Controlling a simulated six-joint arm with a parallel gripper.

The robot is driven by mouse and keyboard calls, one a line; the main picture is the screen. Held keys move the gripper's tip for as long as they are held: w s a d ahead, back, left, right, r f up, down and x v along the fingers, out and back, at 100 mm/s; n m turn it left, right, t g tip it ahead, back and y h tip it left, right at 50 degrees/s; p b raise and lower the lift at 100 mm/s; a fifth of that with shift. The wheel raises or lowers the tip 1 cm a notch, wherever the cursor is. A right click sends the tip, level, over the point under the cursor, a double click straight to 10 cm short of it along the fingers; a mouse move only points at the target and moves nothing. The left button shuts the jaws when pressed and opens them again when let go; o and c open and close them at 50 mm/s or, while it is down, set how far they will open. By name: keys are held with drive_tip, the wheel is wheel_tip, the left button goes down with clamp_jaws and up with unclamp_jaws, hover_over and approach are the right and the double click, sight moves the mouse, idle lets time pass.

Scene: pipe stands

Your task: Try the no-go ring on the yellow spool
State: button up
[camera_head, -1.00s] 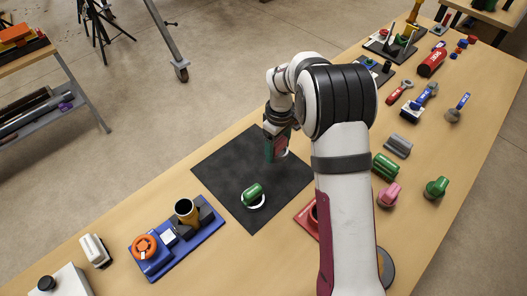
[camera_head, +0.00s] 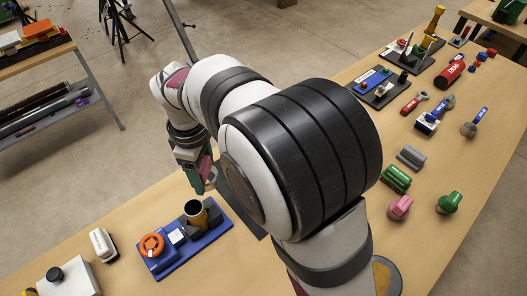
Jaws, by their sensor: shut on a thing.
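My gripper (camera_head: 203,182) is left of the arm's large dark joint, with its green and pink fingers pointing down. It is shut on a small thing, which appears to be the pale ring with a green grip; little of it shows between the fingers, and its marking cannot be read. The yellow spool (camera_head: 196,216), with a dark open top, stands upright in a dark holder on the blue base (camera_head: 205,243). My gripper is above and behind the spool in the picture, apart from it.
An orange round knob (camera_head: 152,245) is on the same blue base. A white block (camera_head: 102,243) lies to its left. My arm hides most of the black mat (camera_head: 245,212). Green (camera_head: 396,178) and pink (camera_head: 400,207) pieces stand to the right.

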drive_tip(key=s+a+n, duration=0.1)
drive_tip(key=s+a, duration=0.3)
drive_tip(key=shift+d+f, duration=0.15)
drive_tip(key=shift+f, duration=1.3)
drive_tip(key=shift+d+f, duration=0.1)
drive_tip(key=shift+f, duration=1.3)
drive_tip(key=shift+f, duration=0.2)
wheel_tip(320, 180, up, 8)
hover_over(190, 201)
drive_tip(key=s+d, duration=0.1)
drive_tip(key=s, duration=0.1)
drive_tip(key=shift+w+d, duration=0.1)
drive_tip(key=shift+w, duration=0.05)
